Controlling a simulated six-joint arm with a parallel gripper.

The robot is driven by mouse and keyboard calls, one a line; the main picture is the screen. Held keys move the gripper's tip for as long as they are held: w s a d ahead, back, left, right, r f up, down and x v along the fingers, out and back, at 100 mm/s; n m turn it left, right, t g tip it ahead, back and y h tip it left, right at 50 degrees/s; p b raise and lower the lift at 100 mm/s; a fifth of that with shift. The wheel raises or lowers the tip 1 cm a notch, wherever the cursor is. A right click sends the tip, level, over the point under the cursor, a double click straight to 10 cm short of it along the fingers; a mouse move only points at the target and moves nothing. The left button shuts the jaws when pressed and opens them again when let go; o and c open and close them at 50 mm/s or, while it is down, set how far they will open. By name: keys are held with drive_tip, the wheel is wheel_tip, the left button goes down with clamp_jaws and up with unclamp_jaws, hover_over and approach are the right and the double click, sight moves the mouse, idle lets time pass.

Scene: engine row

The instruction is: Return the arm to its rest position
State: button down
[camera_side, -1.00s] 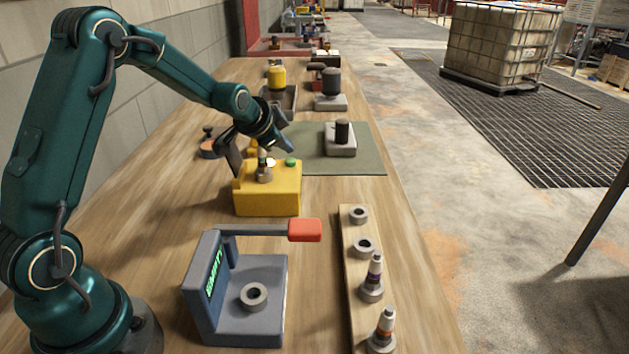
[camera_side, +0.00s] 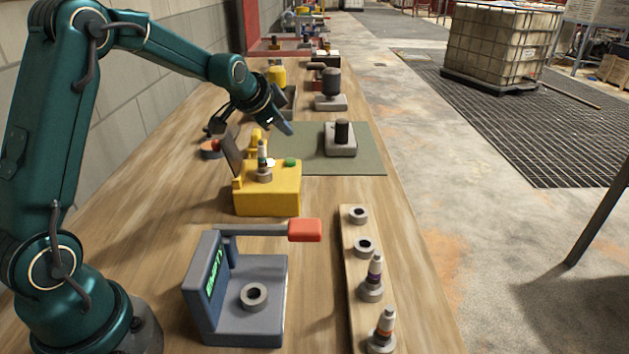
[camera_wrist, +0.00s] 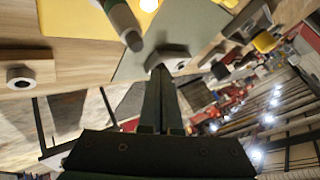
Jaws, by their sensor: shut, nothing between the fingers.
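My gripper (camera_side: 286,128) is shut and empty, raised above the table beyond the yellow box. It also shows in the wrist view (camera_wrist: 160,72), its fingers together. The yellow box (camera_side: 267,190) has an upright part (camera_side: 263,160) standing in a grey collar on its top, with a green button (camera_side: 291,162) and a dark upright flap (camera_side: 231,155) beside it. The gripper is apart from that part.
A grey fixture (camera_side: 245,310) with a red-ended lever (camera_side: 305,230) stands in front. A wooden rail (camera_side: 352,300) holds rings and two upright parts. A green mat (camera_side: 365,160) carries a block with a black cylinder (camera_side: 342,132). More machines stand farther back. Bare table lies between them.

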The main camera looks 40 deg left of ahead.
drive_tip(key=s+d+r+t+h, duration=0.2)
drive_tip(key=s+d+r, duration=0.7)
drive_tip(key=d+r, duration=0.2)
drive_tip(key=s+d+f+n+g, duration=0.1)
drive_tip(key=s+f, duration=0.2)
drive_tip(key=s, duration=0.3)
drive_tip(key=s+d+f+n+g, duration=0.1)
drive_tip(key=s+d+f+g, duration=0.1)
drive_tip(key=s, duration=0.4)
drive_tip(key=s+d+f+n+g+h, duration=0.1)
drive_tip(key=s+d+f+n, duration=0.1)
drive_tip(key=s, duration=0.4)
drive_tip(key=shift+s+d+f+g, duration=0.1)
drive_tip(key=shift+s+f+g, duration=0.05)
drive_tip(key=shift+f, duration=0.25)
drive_tip(key=shift+s+d+f+g, duration=0.1)
drive_tip(key=shift+f+g, duration=0.05)
drive_tip(key=shift+f, duration=0.25)
drive_tip(key=shift+s+f+n, duration=0.15)
drive_tip(key=shift+s+n, duration=0.1)
drive_tip(key=shift+n, duration=0.15)
drive_tip(key=shift+a, duration=0.1)
